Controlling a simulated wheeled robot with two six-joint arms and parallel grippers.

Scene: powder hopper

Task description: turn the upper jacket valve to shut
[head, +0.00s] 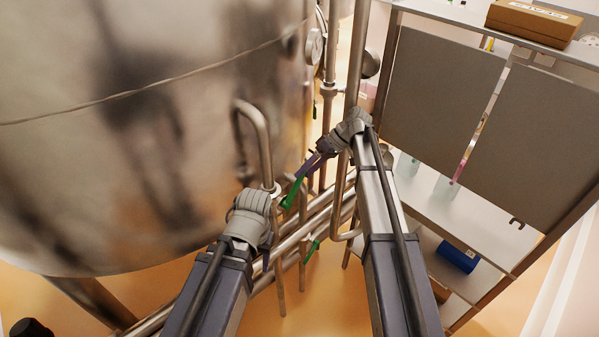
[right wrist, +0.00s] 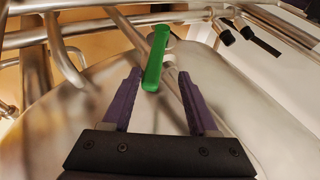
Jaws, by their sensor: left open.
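The upper jacket valve shows as a green lever (head: 291,193) on the piping beside the steel vessel. It also shows in the right wrist view (right wrist: 156,58), with its near end between my fingertips, closer to the left one. My right gripper (head: 307,166) has purple fingers just above and right of the lever. In the right wrist view the right gripper (right wrist: 160,76) is open, with a gap beside the lever. My left gripper (head: 266,243) is lower left of the lever, its fingers mostly hidden behind its wrist. A second green lever (head: 310,252) sits lower on the pipes.
The large steel vessel (head: 150,130) fills the left. Vertical and slanting pipes (head: 330,100) crowd around the levers. A shelf unit with grey panels (head: 440,90) stands at the right, with a brown box (head: 533,22) on top and a blue cylinder (head: 457,257) low down.

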